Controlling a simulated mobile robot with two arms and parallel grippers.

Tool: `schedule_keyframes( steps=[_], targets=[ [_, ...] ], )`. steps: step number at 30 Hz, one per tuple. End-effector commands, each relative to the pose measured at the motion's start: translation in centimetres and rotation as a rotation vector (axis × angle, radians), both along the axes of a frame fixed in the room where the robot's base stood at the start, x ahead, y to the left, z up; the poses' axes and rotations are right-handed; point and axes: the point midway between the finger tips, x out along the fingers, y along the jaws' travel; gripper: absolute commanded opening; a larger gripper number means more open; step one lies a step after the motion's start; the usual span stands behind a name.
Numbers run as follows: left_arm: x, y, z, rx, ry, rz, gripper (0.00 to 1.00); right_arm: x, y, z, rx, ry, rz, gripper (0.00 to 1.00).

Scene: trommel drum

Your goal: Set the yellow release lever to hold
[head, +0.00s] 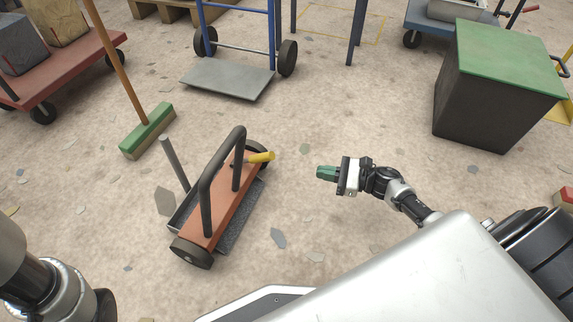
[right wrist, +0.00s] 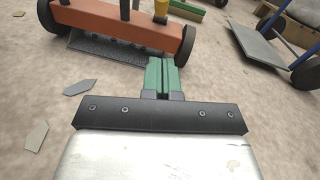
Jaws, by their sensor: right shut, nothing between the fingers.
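The yellow release lever (head: 260,157) sticks out to the right from the far end of an orange wheeled unit (head: 207,217) with a black hoop handle (head: 207,172). The lever's lower part also shows at the top of the right wrist view (right wrist: 161,10). My right gripper (head: 318,173) has green fingers, shut and empty. It is to the right of the lever and a little nearer to me, apart from it in the head view. In the right wrist view the fingertips (right wrist: 161,60) point toward the orange body. My left arm shows at the lower left; its gripper is out of view.
A green broom (head: 148,131) lies left of the unit, its handle leaning up. A blue hand truck (head: 228,78) stands behind. A dark bin with a green lid (head: 497,90) stands at right. Flat grey shards (head: 278,238) litter the floor, which is otherwise open around my right gripper.

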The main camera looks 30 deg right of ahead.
Motion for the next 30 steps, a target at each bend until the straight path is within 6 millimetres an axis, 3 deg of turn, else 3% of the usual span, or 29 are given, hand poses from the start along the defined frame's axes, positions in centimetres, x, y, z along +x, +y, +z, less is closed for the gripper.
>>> schedule_keyframes(
  steps=[11,15,30],
  targets=[
    [0.1,0.0,-4.0,0.001,0.003,0.001,0.43,5.2,6.2,-0.7,0.002,-0.003,0.001,0.0],
    [0.1,0.0,-4.4,0.001,0.003,0.001,0.43,5.9,7.3,1.2,0.001,-0.002,0.0,0.0],
    [0.1,0.0,-4.7,0.001,0.003,0.001,0.43,6.6,8.3,2.4,0.003,0.003,-0.002,0.0]
  ],
)
